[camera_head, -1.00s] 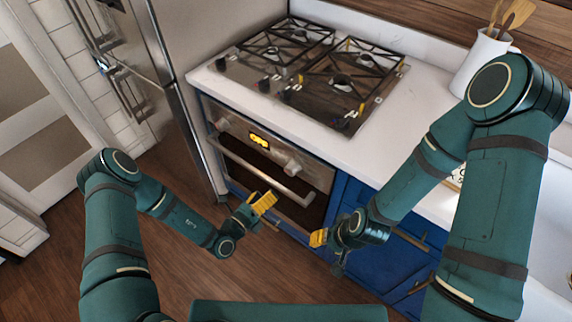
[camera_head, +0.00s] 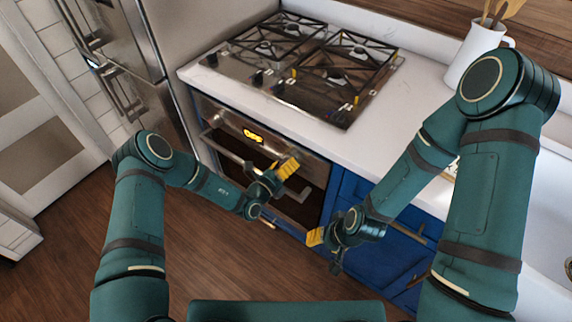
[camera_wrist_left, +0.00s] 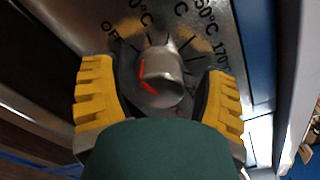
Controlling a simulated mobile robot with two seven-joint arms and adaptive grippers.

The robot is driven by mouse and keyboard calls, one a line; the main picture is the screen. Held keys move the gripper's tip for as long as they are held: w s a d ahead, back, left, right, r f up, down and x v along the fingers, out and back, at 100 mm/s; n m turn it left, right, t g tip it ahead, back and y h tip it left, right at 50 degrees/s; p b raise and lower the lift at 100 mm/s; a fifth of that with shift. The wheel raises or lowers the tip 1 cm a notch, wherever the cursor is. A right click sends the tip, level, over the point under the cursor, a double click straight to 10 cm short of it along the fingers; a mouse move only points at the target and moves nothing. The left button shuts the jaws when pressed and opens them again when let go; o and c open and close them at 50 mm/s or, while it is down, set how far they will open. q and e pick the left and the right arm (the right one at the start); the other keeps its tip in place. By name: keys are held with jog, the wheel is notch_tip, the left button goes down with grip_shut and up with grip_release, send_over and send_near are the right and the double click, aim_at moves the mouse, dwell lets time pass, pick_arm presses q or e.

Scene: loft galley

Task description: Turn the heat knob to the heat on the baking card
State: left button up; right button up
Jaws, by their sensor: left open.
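The heat knob (camera_wrist_left: 165,76) is a silver cylinder with a red mark on its left side, on a metal panel lettered OFF and with several °C values. I cannot tell which value the mark meets. My left gripper (camera_head: 287,167) is at the oven front in the head view and mostly covers the knob there. In the left wrist view its yellow fingers (camera_wrist_left: 158,90) are open, one on each side of the knob, with gaps visible. My right gripper (camera_head: 316,237) hangs before the blue cabinet, its opening unclear. A small pale card-like edge (camera_head: 453,169) shows behind my right arm, its print unreadable.
The oven display (camera_head: 253,136) glows orange above the oven handle (camera_head: 232,155). A gas hob (camera_head: 310,75) is set in the white counter (camera_head: 390,120). A white utensil jug (camera_head: 474,55) stands at the back right. Open wooden floor lies at the lower left.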

pick_arm(q)
jog(key=c, duration=1.2)
jog(key=shift+m, duration=0.3)
pick_arm(e)
jog(key=shift+r, duration=0.15)
pick_arm(q)
jog(key=m+p, duration=0.2)
jog(key=m, duration=0.3)
jog(key=shift+r+p, duration=0.15)
jog(key=shift+p, duration=0.25)
jog(key=m+p, duration=0.1)
jog(key=m, duration=0.3)
jog(key=shift+p, duration=0.3)
jog(key=m+p, duration=0.1)
jog(key=m, duration=0.2)
jog(key=shift+m, duration=0.3)
jog(key=m+p, duration=0.2)
jog(key=m, duration=0.3)
jog(key=shift+m+p, duration=0.3)
jog(key=shift+p, duration=0.05)
jog(key=m+p, duration=0.2)
jog(key=m, duration=0.2)
jog(key=shift+m, duration=0.4)
pick_arm(e)
notch_tip(320, 180, up, 10)
jog(key=w, duration=0.1)
jog(key=shift+w+d+t, duration=0.25)
jog(key=shift+w+t, duration=0.05)
jog(key=shift+w, duration=0.05)
jog(key=shift+r, duration=0.15)
